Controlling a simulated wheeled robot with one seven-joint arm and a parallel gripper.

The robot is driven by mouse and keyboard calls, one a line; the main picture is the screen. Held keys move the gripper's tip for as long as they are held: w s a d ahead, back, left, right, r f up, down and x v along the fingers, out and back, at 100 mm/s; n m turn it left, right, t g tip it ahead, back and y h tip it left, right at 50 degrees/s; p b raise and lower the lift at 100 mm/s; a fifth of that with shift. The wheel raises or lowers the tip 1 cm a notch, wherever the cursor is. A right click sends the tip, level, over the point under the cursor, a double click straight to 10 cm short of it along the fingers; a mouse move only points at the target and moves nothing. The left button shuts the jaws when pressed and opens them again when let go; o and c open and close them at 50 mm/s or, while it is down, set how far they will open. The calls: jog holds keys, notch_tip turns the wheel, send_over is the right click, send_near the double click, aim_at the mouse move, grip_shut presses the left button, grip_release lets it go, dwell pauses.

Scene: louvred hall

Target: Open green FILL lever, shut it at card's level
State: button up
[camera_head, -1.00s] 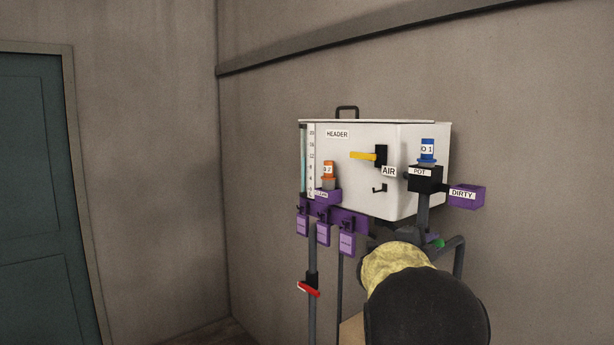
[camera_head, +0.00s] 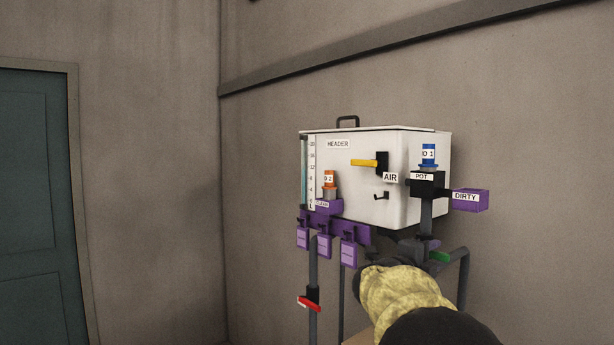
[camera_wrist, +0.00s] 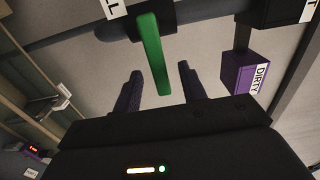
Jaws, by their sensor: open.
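The green lever (camera_head: 440,257) sits on a pipe below the white HEADER tank (camera_head: 350,185), just right of my gripper in the head view. In the wrist view the green lever (camera_wrist: 153,65) extends from a black valve body on a grey pipe, beside a label ending in "LL". My gripper (camera_wrist: 158,78) is open, its fingers on either side of the lever's free end with gaps; contact is not visible. The tank's sight tube (camera_head: 304,170) looks pale blue beside a numbered scale; the exact level is too small to read. Several purple cards (camera_head: 324,246) hang below the tank.
A yellow lever (camera_head: 364,163) is by the AIR label. The purple DIRTY box (camera_head: 470,200) and black POT block (camera_head: 428,184) are at right. A red lever (camera_head: 309,303) is on the lower left pipe. An orange-topped bottle (camera_head: 329,180) stands at CLEAN.

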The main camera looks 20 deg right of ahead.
jog(key=b+v, duration=0.1)
jog(key=v, duration=0.4)
jog(key=shift+s+a, duration=0.1)
jog(key=shift+a, duration=0.05)
jog(key=b+v, duration=0.5)
jog(key=v, duration=1.2)
jog(key=shift+a, duration=0.15)
dwell(0.6)
